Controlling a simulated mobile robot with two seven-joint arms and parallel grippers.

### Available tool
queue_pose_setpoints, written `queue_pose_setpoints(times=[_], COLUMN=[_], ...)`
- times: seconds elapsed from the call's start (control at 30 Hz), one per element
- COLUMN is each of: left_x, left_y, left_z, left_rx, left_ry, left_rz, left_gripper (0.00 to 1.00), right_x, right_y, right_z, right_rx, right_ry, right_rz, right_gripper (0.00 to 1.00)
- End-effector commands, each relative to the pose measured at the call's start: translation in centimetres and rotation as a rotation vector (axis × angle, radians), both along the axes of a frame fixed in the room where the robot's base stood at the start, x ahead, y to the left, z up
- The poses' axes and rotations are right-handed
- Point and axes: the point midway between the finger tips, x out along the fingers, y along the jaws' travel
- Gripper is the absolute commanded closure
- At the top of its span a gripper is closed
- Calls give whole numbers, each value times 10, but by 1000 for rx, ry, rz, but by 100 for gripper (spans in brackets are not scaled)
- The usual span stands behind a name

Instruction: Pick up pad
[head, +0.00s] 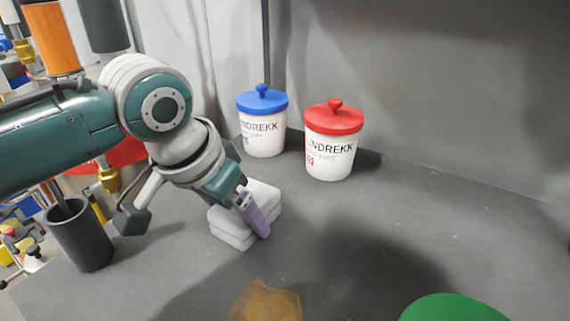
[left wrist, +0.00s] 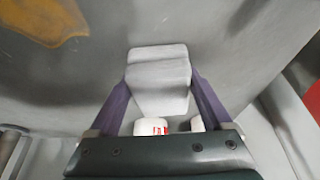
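A pale grey-white pad (head: 233,230), with a second layer visible in its block-like stack, lies on the dark grey table in the head view. It also shows in the left wrist view (left wrist: 160,85), between the two fingers. My left gripper (head: 257,218) is lowered at the pad, with one purple finger in front of its near right side. The left wrist view shows the purple fingers (left wrist: 162,85) apart on both sides of the pad, their tips close to its edges. Firm contact cannot be made out. My right gripper is not in view.
A blue-lidded white jar (head: 262,136) and a red-lidded white jar (head: 331,155) stand behind the pad. A dark cup (head: 80,235) stands at left. A brown patch (head: 266,302) and a green round thing (head: 452,309) lie at the front. The table's right side is clear.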

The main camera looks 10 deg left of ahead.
Motion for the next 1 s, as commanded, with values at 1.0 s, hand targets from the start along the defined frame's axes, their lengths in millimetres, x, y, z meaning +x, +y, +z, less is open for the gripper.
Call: queue_pose_setpoints(times=[1.0], left_x=[1], left_y=[0], left_z=[60], left_rx=[0], left_ry=[-5], left_rz=[0], left_gripper=[70], right_x=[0], right_y=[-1], right_z=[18], right_rx=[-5], right_ry=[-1], right_rz=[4], right_gripper=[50])
